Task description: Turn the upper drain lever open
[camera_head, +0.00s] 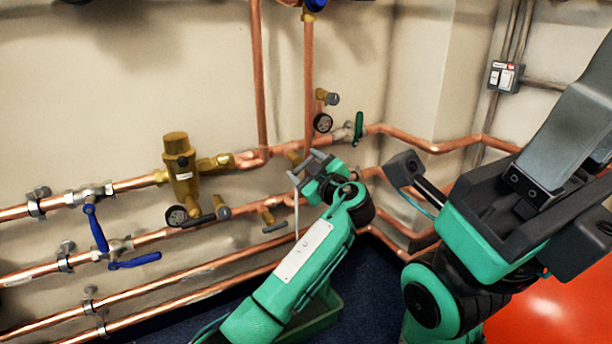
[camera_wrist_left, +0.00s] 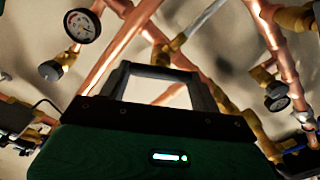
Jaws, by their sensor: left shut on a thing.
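My left gripper (camera_head: 306,170) is up at the pipes near the middle of the head view. Its two grey fingers also show in the wrist view (camera_wrist_left: 160,72), close to a brass drain fitting (camera_wrist_left: 158,38) with a pale metal bar (camera_wrist_left: 202,22). The fingers are shut on the upper drain lever, though the contact itself is mostly hidden. In the head view a brass fitting (camera_head: 293,158) shows just behind the fingers.
Copper pipes (camera_head: 140,234) run along the wall. The gauge also shows in the wrist view (camera_wrist_left: 82,26).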

